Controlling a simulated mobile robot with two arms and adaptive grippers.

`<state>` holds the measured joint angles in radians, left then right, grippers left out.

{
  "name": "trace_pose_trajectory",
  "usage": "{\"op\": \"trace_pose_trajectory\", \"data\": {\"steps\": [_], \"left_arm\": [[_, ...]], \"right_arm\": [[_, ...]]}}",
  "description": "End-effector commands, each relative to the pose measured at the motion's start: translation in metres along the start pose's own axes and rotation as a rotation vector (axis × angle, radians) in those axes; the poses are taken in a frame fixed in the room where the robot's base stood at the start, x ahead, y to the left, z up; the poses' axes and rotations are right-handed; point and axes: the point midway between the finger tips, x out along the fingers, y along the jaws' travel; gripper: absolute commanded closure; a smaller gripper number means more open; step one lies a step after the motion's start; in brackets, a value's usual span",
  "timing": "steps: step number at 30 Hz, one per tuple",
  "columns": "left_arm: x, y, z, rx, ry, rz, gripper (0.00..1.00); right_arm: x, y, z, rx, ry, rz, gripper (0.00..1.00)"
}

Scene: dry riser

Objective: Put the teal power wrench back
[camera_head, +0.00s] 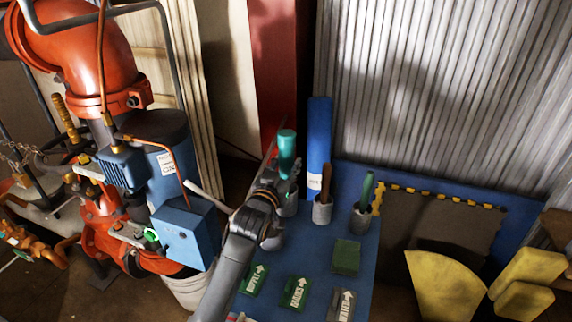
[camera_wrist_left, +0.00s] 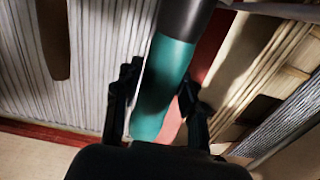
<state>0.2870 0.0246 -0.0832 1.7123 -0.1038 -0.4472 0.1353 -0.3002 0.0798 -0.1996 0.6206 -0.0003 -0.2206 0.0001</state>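The teal power wrench (camera_head: 287,146) stands roughly upright at the back of the blue board (camera_head: 319,258), its lower part in or just over a grey cup (camera_head: 288,207); I cannot tell if it is fully seated. My left gripper (camera_head: 279,182) is beside it, partly hiding the lower part. In the left wrist view the teal body (camera_wrist_left: 165,80) and its dark end run tilted between the two fingers of my left gripper (camera_wrist_left: 158,90), which lie close against its sides. My right gripper is not in view.
A tall blue cylinder (camera_head: 319,140) stands close behind. Brown (camera_head: 326,180) and green (camera_head: 367,188) handles stand in cups to the right. Green labelled blocks (camera_head: 295,292) lie in front. Red pipework (camera_head: 75,60) and a blue box (camera_head: 185,233) stand left. Yellow pieces (camera_head: 445,282) lie right.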

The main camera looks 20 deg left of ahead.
Motion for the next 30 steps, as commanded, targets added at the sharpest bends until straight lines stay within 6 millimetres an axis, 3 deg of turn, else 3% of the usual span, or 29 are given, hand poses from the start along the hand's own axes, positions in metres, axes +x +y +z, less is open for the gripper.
{"op": "trace_pose_trajectory", "data": {"steps": [14, 30], "left_arm": [[-0.005, 0.0, -0.002, 0.0, 0.0, 0.0, 0.42], [-0.105, 0.0, -0.001, 0.001, -0.001, 0.0, 0.42]], "right_arm": [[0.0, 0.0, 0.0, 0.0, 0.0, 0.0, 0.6], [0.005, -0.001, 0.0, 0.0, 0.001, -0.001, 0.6]]}}
